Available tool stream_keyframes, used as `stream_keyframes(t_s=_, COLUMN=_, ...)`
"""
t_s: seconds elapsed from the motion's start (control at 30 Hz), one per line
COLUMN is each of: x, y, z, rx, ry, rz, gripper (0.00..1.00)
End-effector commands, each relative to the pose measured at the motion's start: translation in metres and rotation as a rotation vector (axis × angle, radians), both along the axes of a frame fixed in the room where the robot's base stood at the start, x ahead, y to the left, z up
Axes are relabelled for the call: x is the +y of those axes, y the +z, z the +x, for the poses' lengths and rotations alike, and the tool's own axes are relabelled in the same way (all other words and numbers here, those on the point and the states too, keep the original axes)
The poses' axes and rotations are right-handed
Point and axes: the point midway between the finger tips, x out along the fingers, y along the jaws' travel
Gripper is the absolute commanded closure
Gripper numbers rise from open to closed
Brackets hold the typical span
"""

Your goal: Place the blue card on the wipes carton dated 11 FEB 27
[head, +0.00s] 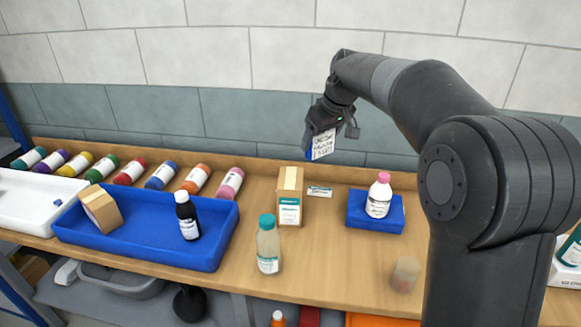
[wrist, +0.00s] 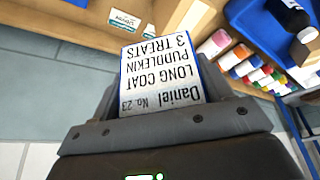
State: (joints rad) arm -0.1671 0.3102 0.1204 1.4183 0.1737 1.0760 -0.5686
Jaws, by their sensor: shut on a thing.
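My gripper (head: 325,130) is shut on a card (head: 322,146) and holds it in the air above the back of the bench. In the wrist view the card (wrist: 165,70) has a white face with blue edges, and reads "Daniel No. 23 LONG COAT PUDDLEKIN 3 TREATS". Below and left of my gripper, a brown carton (head: 290,183) with a white and green label stands on the bench. Another brown carton (head: 101,208) sits tilted at the left of the blue tray (head: 140,248). No date is readable on either carton.
A dark bottle (head: 187,216) stands in the tray. A clear bottle with a teal cap (head: 268,245) stands in front of the upright carton. A small label (head: 319,191) lies beside that carton. A pink-capped bottle (head: 378,196) stands on a blue base (head: 358,213). Several colored bottles line the back.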

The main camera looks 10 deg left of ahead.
Motion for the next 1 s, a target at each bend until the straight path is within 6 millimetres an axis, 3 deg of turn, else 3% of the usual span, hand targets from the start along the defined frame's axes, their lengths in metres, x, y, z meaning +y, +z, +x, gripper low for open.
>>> stream_keyframes(t_s=0.2, x=0.051, y=-0.032, z=0.007, rx=0.002, ry=0.003, rz=-0.001, gripper=0.50)
stream_keyframes(t_s=0.4, x=0.076, y=-0.047, z=0.011, rx=0.000, ry=0.001, rz=-0.002, gripper=0.50)
stream_keyframes(t_s=0.57, x=0.080, y=-0.054, z=0.012, rx=0.000, ry=-0.003, rz=-0.001, gripper=0.50)
stream_keyframes(t_s=0.8, x=0.080, y=-0.087, z=0.012, rx=0.001, ry=-0.002, rz=0.000, gripper=0.50)
stream_keyframes(t_s=1.0, x=0.080, y=-0.089, z=0.012, rx=0.000, ry=-0.002, rz=0.000, gripper=0.50)
